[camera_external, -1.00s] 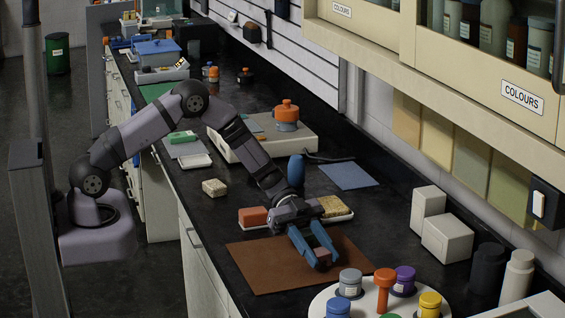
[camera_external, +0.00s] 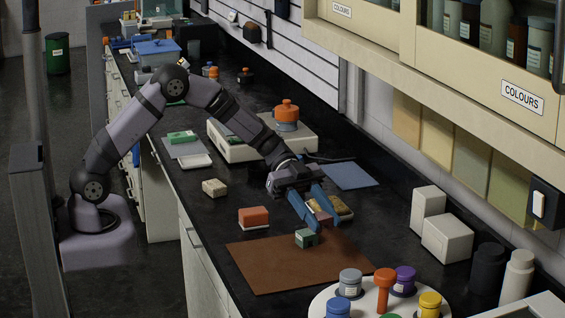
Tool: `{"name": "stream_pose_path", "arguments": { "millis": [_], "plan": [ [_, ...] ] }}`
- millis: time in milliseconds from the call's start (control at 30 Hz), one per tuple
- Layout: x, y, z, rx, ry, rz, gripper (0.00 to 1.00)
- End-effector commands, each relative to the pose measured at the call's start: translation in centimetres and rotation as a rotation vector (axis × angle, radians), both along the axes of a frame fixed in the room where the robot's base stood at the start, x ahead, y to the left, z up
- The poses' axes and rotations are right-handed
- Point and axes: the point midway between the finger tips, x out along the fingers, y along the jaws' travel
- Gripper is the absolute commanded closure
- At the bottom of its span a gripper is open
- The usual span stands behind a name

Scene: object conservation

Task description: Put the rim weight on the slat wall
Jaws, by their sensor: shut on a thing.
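My gripper (camera_external: 322,219) is shut on a small reddish-brown piece (camera_external: 323,217), held just above the bench beyond the brown mat. The piece is small and partly covered by the fingers; I cannot tell for sure that it is the rim weight. The slat wall (camera_external: 290,62) is the pale panel with dark horizontal grooves behind the bench. A dark holder (camera_external: 252,32) hangs on it. My gripper is well in front of the slat wall and apart from it.
A green block (camera_external: 306,238) sits on the brown mat (camera_external: 275,272), close below the fingers. A round white rack (camera_external: 320,300) holds coloured jars.

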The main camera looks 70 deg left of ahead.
Motion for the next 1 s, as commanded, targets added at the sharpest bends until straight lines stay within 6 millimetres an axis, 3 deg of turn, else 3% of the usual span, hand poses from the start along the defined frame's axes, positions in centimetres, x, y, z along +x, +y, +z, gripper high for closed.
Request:
{"name": "stream_pose_path", "arguments": {
  "millis": [167, 267, 433, 633, 833, 1000],
  "plan": [
    [1.2, 3.3, -0.4, -0.001, -0.001, 0.065, 0.91],
    [2.1, 6.5, -0.5, 0.000, -0.001, 0.128, 0.91],
    [3.5, 14.1, -0.8, 0.000, -0.002, 0.271, 0.91],
    [3.7, 23.9, -0.8, 0.001, -0.002, 0.455, 0.91],
    [2.1, 33.6, -0.7, 0.001, -0.003, 0.640, 0.91],
    [-0.6, 41.5, -0.5, 0.002, -0.002, 0.800, 0.91]
  ]
}}
